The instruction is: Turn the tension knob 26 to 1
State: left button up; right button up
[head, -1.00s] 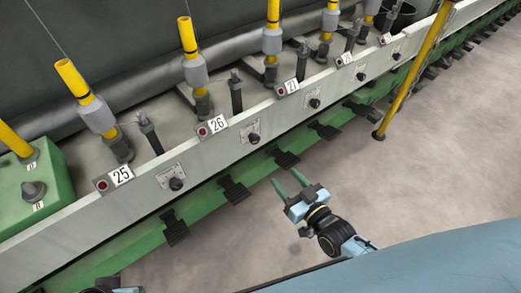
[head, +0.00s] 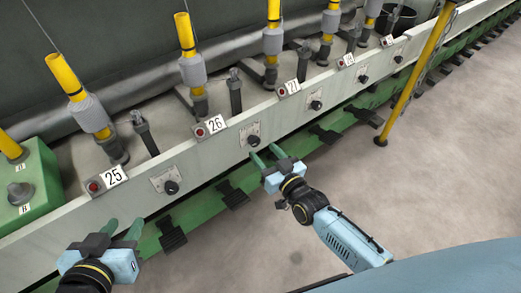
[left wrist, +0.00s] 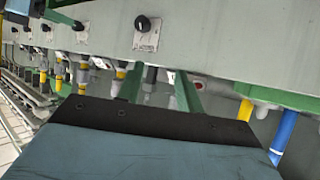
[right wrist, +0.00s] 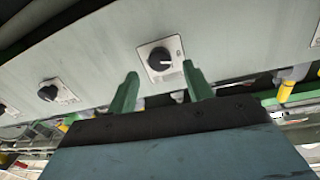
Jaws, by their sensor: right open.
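The 26 label (head: 216,124) sits on the pale rail, and the black tension knob 26 (head: 253,140) is on its square plate to the right of it. My right gripper (head: 265,153) is open, with its green fingertips just in front of this knob. In the right wrist view the knob (right wrist: 159,59) lies ahead, between the two spread fingertips (right wrist: 160,72), with nothing gripped. Its setting is too small to read. My left gripper (head: 124,226) is open and empty at the lower left, below knob 25 (head: 171,187). The left wrist view shows a black knob (left wrist: 142,23) beyond its fingers.
Dark pedals (head: 232,194) stick out below along the green base. A yellow post (head: 415,75) stands to the right. The floor (head: 400,200) is clear.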

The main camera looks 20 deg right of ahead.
aim_at(253, 140)
pick_arm(q)
jog(key=shift+w+d+r+t+h+b, duration=0.15)
jog(key=shift+w+d+r+t, duration=0.15)
jog(key=shift+r+t, duration=0.35)
jog(key=shift+w+d+r+t+h+b, duration=0.2)
jog(key=shift+w+r+t, duration=0.2)
jog(key=shift+r, duration=0.35)
jog(key=shift+w+d+r+t+h+b, duration=0.15)
jog(key=shift+w+d+r+t, duration=0.15)
jog(key=shift+r+t, duration=0.35)
pick_arm(e)
jog(key=shift+x, duration=1.45)
jog(key=c, duration=1)
